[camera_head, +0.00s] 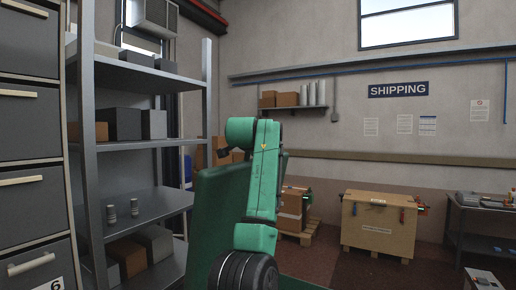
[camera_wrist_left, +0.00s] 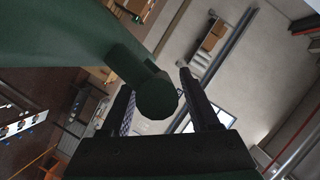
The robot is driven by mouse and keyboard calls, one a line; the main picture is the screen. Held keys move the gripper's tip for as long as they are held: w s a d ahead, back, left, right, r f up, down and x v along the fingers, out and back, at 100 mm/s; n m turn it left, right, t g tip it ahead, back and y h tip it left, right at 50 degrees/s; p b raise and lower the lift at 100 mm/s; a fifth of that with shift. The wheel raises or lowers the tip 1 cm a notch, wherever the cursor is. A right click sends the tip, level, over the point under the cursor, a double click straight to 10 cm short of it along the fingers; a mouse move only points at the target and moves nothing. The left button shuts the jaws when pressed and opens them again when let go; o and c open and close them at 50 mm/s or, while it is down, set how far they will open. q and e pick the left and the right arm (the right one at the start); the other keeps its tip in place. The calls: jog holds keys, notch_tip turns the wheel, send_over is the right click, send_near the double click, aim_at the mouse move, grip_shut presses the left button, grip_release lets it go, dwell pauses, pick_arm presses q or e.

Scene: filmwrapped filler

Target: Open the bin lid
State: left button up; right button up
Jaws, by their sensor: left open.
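A dark green panel (camera_head: 212,215), which looks like the bin lid, stands steeply tilted in the middle of the head view, partly behind my bright green arm. In the left wrist view the lid's dark green surface (camera_wrist_left: 70,35) fills the upper left, and a short round green bar (camera_wrist_left: 153,95) sticks out from it. My left gripper (camera_wrist_left: 156,84) is open, with its two black fingers on either side of the round bar's end. I cannot tell whether they touch it. The head view hides this gripper behind the arm and lid. My right gripper is not in view.
A grey metal shelf (camera_head: 150,140) with boxes stands close on the left, beside a drawer cabinet (camera_head: 30,130). A wooden crate (camera_head: 378,225) stands farther back at the right, and a workbench (camera_head: 480,215) is at the right edge. The floor before the crate is clear.

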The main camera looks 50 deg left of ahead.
pick_arm(q)
jog(key=b+v, duration=0.7)
jog(key=v, duration=0.7)
jog(key=shift+s+d+b, duration=0.2)
jog(key=shift+s+b, duration=0.05)
jog(key=shift+b, duration=0.1)
jog(key=shift+w+r, duration=0.1)
